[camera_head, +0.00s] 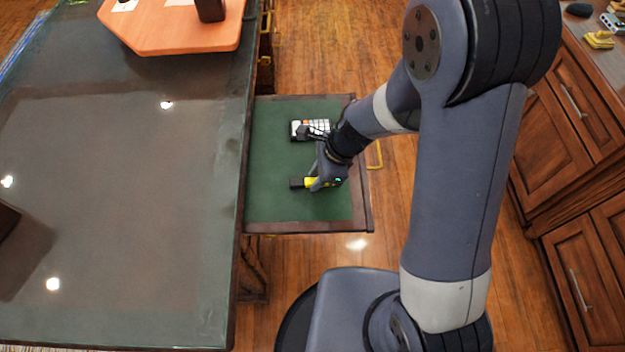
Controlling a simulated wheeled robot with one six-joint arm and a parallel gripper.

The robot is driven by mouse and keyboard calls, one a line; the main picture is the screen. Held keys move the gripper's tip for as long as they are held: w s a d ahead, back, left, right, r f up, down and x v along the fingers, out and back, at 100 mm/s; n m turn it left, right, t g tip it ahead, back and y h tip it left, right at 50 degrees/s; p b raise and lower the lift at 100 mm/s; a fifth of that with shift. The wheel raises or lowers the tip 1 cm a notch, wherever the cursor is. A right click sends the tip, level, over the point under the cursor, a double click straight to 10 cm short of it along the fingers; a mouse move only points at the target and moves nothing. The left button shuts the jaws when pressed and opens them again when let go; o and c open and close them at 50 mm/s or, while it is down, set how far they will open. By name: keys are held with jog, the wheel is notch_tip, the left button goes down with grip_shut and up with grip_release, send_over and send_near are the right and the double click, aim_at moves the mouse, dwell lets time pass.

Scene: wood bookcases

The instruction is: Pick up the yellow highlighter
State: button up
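The yellow highlighter (308,183), with a dark end at its left, lies in an open drawer lined in green (275,205). My gripper (318,180) is down in the drawer at the highlighter, and its fingers cover part of it. Yellow shows beside and between the fingers. The picture is too small to tell whether the fingers are closed on it or only around it.
A white calculator-like object (312,127) with coloured keys lies in the drawer behind my gripper. The drawer sticks out from a dark table (120,200) at left. An orange tray (175,35) stands on the table. Wooden cabinets (565,110) stand at right.

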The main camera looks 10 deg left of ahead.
grip_shut()
